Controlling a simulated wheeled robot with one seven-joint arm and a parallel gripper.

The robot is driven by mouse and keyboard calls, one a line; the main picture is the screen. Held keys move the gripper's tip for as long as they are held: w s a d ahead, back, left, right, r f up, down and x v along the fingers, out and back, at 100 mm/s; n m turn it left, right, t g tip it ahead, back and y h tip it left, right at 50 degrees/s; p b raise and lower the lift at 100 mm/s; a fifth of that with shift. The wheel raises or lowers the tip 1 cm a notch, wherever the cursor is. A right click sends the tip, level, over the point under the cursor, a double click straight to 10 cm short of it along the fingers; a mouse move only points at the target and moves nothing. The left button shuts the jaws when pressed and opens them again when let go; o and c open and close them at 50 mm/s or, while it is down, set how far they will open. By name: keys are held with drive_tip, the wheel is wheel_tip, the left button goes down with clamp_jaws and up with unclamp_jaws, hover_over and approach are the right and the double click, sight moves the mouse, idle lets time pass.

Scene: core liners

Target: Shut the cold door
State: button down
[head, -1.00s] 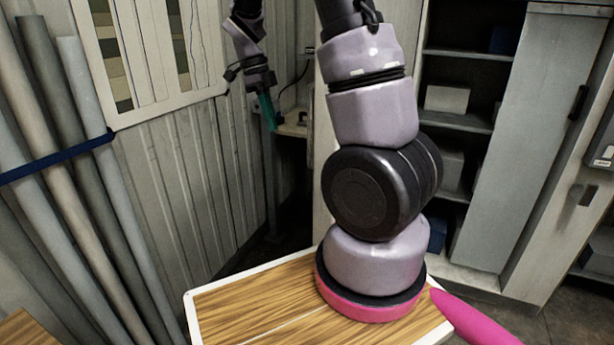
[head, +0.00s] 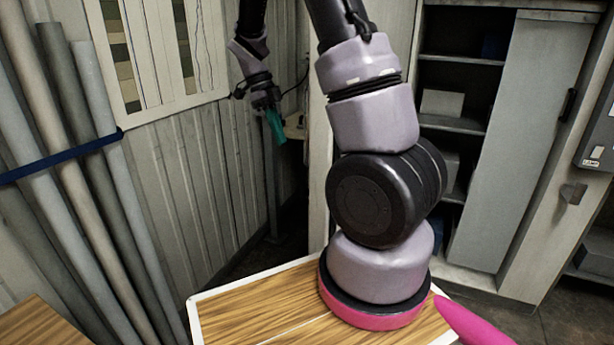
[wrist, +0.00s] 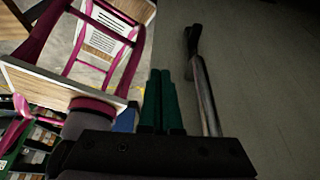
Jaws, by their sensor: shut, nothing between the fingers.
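My gripper (head: 276,127) has teal fingers, shut and empty, pointing down in front of the corrugated wall in the head view. In the wrist view my gripper (wrist: 162,80) lies just left of a metal bar handle (wrist: 204,90) on a broad grey panel (wrist: 260,70). Whether they touch is unclear. In the head view, a tall grey door (head: 525,120) with a dark handle (head: 569,105) stands at the right of an open shelf cabinet.
Open shelves (head: 450,125) hold a few boxes. Strapped grey pipes (head: 70,150) lean at the left. A wood-patterned top with a white rim (head: 250,300) is my own base.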

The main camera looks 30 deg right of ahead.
drive_tip(key=s+d+f, duration=0.4)
drive_tip(key=s+f, duration=0.2)
drive_tip(key=f, duration=0.3)
drive_tip(key=shift+s, duration=0.3)
drive_tip(key=shift+f, duration=0.1)
